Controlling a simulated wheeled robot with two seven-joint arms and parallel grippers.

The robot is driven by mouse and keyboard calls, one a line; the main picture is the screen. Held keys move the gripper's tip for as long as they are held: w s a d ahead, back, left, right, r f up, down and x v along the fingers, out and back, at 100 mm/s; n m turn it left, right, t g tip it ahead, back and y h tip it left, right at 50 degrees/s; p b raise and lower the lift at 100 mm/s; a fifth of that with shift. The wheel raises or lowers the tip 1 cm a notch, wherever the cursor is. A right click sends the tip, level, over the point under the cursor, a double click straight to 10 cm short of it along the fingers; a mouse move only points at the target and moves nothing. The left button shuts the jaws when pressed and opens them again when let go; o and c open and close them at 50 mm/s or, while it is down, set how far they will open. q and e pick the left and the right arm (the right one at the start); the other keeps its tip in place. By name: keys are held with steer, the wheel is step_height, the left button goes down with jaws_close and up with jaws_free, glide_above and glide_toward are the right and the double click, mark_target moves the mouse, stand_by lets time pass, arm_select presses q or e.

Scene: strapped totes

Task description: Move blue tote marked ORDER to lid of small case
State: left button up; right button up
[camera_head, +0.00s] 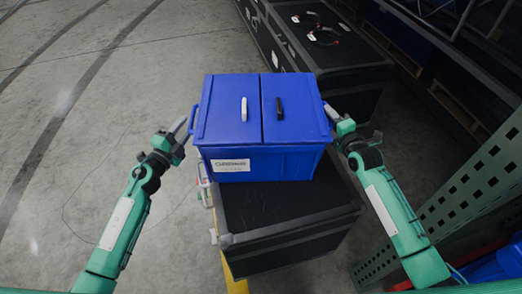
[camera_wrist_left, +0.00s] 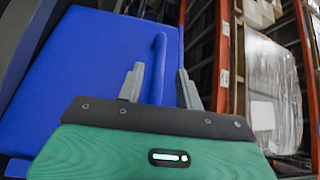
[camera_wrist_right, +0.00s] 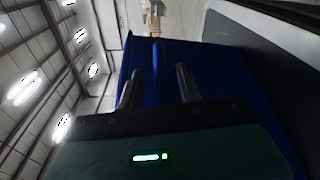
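The blue tote (camera_head: 228,135) has a two-part lid with one white and one black handle. A white label (camera_head: 230,165) is on its front; I cannot read it surely. It appears to rest on the rear of a black case (camera_head: 285,215). My left gripper (camera_head: 184,124) is open beside the tote's left side handle, which lies between the apart fingers (camera_wrist_left: 160,84) in the left wrist view. My right gripper (camera_head: 332,112) is at the tote's right side. Its fingers (camera_wrist_right: 158,88) are apart, with a blue handle bar between them in the right wrist view. Contact is unclear.
A longer black case (camera_head: 335,60) stands behind, with red-and-black items on its lid. Green perforated racking (camera_head: 470,200) stands close on the right. The concrete floor (camera_head: 80,100) on the left is clear. The front of the near case's lid is bare.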

steer(key=shift+s, duration=0.1)
arm_select(q)
steer(key=v, duration=0.7)
steer(key=shift+s, duration=0.3)
arm_select(e)
steer(key=f+v, duration=0.1)
steer(key=v, duration=1)
steer(key=shift+s+d+r, duration=0.15)
steer(key=shift+s+r, duration=0.25)
steer(key=shift+r, duration=0.05)
arm_select(q)
steer(key=shift+a, duration=0.15)
